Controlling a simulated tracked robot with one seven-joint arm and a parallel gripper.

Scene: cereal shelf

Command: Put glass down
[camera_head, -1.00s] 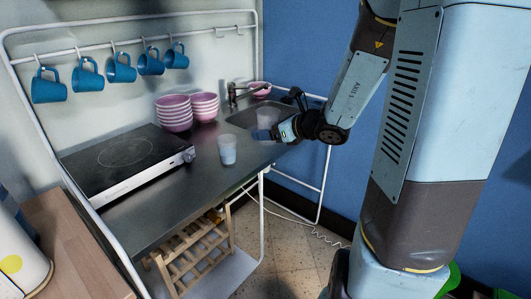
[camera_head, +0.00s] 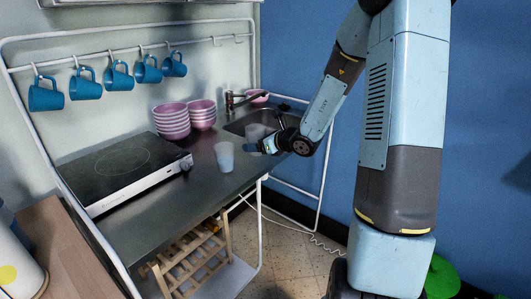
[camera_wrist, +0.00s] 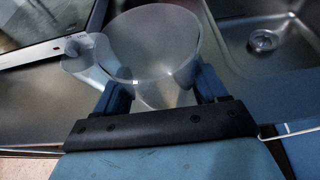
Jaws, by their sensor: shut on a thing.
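My gripper (camera_head: 262,145) is shut on a clear glass (camera_head: 255,131) at the counter's right end, beside the sink. In the wrist view, the fingers of my gripper (camera_wrist: 160,90) sit on either side of this held glass (camera_wrist: 150,40), whose open rim faces the camera. I cannot tell whether its base touches the counter. A second clear glass (camera_head: 225,157) stands upright on the metal counter (camera_head: 185,205), left of my gripper. It also shows in the wrist view (camera_wrist: 88,58), just left of the held glass and partly overlapped by it.
The sink (camera_head: 238,127) with its tap (camera_head: 230,99) lies behind the held glass. Stacked pink bowls (camera_head: 172,122) and a hotplate (camera_head: 120,170) stand farther left. Several blue mugs (camera_head: 117,76) hang above. The front counter strip is bare.

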